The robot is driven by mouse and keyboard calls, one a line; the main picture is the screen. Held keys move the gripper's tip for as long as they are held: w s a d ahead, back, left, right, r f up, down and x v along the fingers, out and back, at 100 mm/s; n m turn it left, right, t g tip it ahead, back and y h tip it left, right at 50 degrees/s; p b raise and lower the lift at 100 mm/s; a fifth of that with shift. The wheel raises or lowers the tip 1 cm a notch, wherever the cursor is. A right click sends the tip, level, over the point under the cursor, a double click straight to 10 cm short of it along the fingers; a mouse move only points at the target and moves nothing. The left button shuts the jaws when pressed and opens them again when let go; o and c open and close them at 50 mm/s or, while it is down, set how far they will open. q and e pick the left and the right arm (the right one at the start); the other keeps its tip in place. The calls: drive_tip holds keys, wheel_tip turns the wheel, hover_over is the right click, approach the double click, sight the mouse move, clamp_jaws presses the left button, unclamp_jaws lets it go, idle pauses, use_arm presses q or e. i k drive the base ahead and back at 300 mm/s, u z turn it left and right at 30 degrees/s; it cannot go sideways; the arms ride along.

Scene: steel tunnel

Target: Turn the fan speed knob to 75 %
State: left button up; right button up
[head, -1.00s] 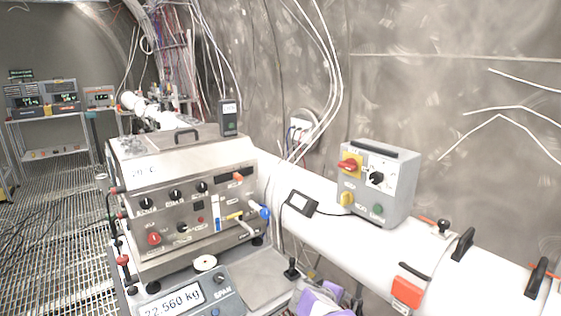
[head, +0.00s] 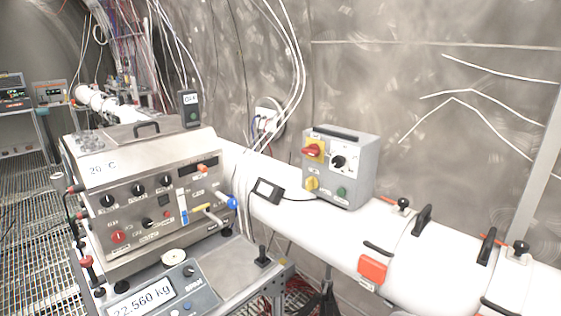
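A grey control box (head: 363,175) sits on the white pipe. It has a black rotary knob (head: 338,162) on a white scale, a red switch handle (head: 312,150) on a yellow plate, a yellow knob (head: 311,184) and a green button (head: 342,191). A steel bath unit (head: 130,245) at the left carries several black knobs (head: 165,181) and a red one (head: 118,237). The labels are too small to read, so I cannot tell which knob is for fan speed. Neither of my grippers is in view.
A scale (head: 205,297) reading 22.560 kg stands in front of the bath unit. A black joystick (head: 262,256) is on the table corner. A small black display (head: 267,190) leans by the pipe (head: 330,232). Cables hang on the wall. The space before the grey box's face looks clear.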

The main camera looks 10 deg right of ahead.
sight(338, 161)
drive_tip(key=z, duration=0.05)
drive_tip(key=k, duration=1.1)
drive_tip(key=u, duration=0.8)
drive_tip(key=i, duration=1.5)
drive_tip(key=z, duration=0.85)
